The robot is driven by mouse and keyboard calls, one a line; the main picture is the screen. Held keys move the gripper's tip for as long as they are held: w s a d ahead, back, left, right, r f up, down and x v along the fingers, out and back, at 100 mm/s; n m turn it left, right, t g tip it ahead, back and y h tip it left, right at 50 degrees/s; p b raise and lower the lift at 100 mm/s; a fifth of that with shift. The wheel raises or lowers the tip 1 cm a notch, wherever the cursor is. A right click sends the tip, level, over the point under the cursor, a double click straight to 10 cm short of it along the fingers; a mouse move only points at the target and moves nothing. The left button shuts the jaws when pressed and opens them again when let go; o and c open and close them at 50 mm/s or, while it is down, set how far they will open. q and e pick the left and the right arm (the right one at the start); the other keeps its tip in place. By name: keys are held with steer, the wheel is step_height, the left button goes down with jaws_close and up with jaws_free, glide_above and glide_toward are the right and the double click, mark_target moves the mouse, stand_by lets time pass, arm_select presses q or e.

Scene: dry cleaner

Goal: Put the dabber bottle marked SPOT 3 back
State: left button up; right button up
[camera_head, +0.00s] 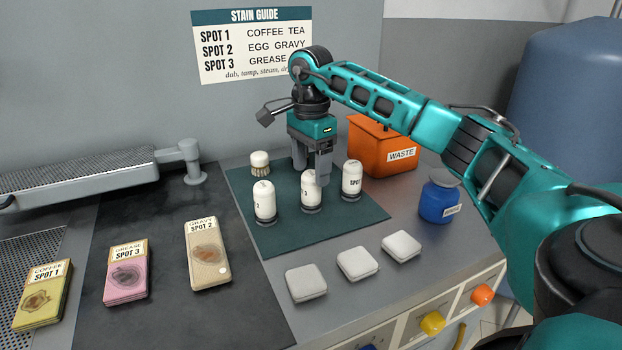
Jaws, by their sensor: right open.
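Three white dabber bottles with dark bases stand upright on the dark green mat (290,232): a left bottle (264,204), a middle bottle (310,198) and a right bottle (352,180). The right bottle's label shows SPOT, with its number not readable. The labels of the other two are turned partly away, so I cannot tell surely which is SPOT 3. My right gripper (312,176) points down, open, at the top of the middle bottle. One finger overlaps that bottle's right side in view; I cannot tell whether it touches. My left gripper is out of view.
A white-topped brush (260,160) stands at the mat's back left. An orange WASTE bin (372,150) and a blue jar (439,202) are to the right. Several white pads (357,263) lie in front. Stained swatches (208,255) lie left. The mat's front is clear.

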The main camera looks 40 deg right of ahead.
step_height(320, 180, up, 8)
steer(key=shift+p, duration=0.35)
stand_by(0.4)
